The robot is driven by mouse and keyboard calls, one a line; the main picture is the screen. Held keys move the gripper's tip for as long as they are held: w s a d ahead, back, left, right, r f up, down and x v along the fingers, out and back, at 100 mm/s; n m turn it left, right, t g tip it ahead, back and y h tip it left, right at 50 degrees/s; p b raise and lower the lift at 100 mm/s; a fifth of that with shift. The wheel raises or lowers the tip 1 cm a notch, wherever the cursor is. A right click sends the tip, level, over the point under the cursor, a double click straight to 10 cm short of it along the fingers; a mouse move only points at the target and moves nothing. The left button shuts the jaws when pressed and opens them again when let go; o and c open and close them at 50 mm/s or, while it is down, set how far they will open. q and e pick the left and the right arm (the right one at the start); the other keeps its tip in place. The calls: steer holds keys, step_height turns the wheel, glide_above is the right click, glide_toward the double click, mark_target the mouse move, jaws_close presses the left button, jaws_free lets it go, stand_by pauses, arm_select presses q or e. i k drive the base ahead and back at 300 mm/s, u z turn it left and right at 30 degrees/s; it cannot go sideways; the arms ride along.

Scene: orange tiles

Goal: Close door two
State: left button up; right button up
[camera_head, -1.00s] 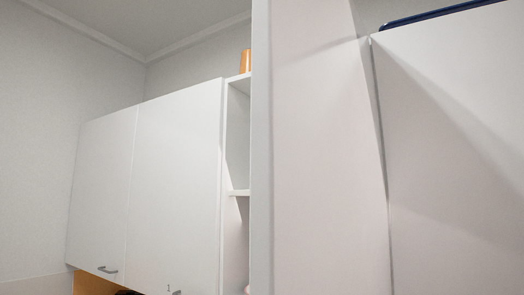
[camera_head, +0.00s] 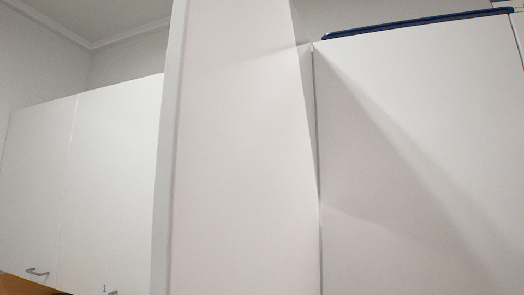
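A tall white door panel (camera_head: 235,150) stands out toward me in the middle of the view. It looks like a cabinet door standing open, with its near edge (camera_head: 168,150) on the left and its far side meeting the white cabinet at the right. No number shows on this panel, so I cannot tell for sure that it is door two. To its right is a flat white cabinet front (camera_head: 420,160) that looks closed, with a slanting shadow across it. Neither of my grippers is in view.
At the left, white wall cabinet doors (camera_head: 115,185) are shut, with a handle (camera_head: 37,272) and a small "1" mark low down. A dark blue object (camera_head: 415,24) lies on top of the right cabinet. Part of an orange surface shows at bottom left.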

mark_target(235, 211)
steer(key=u, duration=2.3)
steer(key=k, duration=0.7)
steer(key=z, duration=1)
